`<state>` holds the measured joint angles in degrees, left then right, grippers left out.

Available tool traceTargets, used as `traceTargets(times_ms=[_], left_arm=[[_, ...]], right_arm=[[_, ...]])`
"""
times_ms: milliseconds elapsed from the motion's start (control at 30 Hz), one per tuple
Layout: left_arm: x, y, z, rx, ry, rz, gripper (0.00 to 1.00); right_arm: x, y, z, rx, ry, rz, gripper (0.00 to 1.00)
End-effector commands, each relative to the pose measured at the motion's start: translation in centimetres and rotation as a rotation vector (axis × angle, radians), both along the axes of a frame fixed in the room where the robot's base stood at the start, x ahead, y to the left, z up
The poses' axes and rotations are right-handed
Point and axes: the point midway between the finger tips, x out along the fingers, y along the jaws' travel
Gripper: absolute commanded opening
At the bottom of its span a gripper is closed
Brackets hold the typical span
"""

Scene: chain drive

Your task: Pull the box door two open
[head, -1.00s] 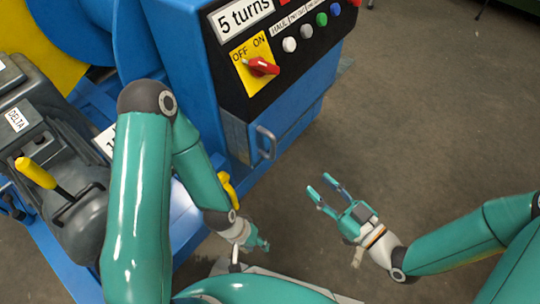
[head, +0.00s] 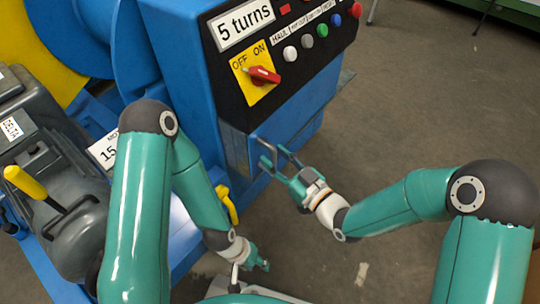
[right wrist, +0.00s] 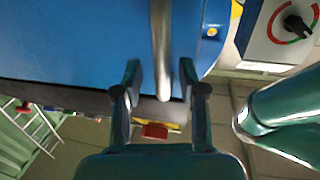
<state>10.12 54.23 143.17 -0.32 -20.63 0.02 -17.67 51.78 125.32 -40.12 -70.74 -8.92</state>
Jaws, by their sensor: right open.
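The box door (head: 305,122) is the blue panel below the control console, and it looks flush with the box. Its metal handle (head: 267,150) is partly hidden by my right gripper (head: 274,156). In the right wrist view, the handle (right wrist: 161,45) is a grey bar in front of the blue panel (right wrist: 80,35). Its end lies between the open fingers of my right gripper (right wrist: 160,78), with a gap on both sides. My left gripper (head: 258,260) hangs low beside the blue machine, away from the door; its jaw state is unclear.
The console (head: 285,50) with a red switch and several buttons is above the door. A lever with a yellow grip (head: 25,182) is at the left. The floor (head: 440,110) to the right is clear. A grey dial box (right wrist: 285,30) shows in the right wrist view.

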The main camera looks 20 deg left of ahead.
Motion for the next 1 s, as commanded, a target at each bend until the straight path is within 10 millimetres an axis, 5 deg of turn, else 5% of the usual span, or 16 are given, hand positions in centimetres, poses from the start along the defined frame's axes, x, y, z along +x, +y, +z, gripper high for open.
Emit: traceTargets(times_ms=[467, 700, 1000], left_arm=[[-0.01, -0.01, -0.25, 0.0, 0.0, 0.0, 0.4], [0.0, -0.01, -0.26, 0.0, 0.0, 0.0, 0.4], [0.0, 0.0, -0.26, 0.0, 0.0, 0.0, 0.4]], right_arm=[[0.71, 1.16, 0.01, 0.0, 0.001, -0.001, 0.41], [0.71, 1.11, 0.01, 0.001, 0.001, -0.001, 0.01], [0.78, 1.04, 0.02, 0.001, 0.001, -0.004, 0.0]])
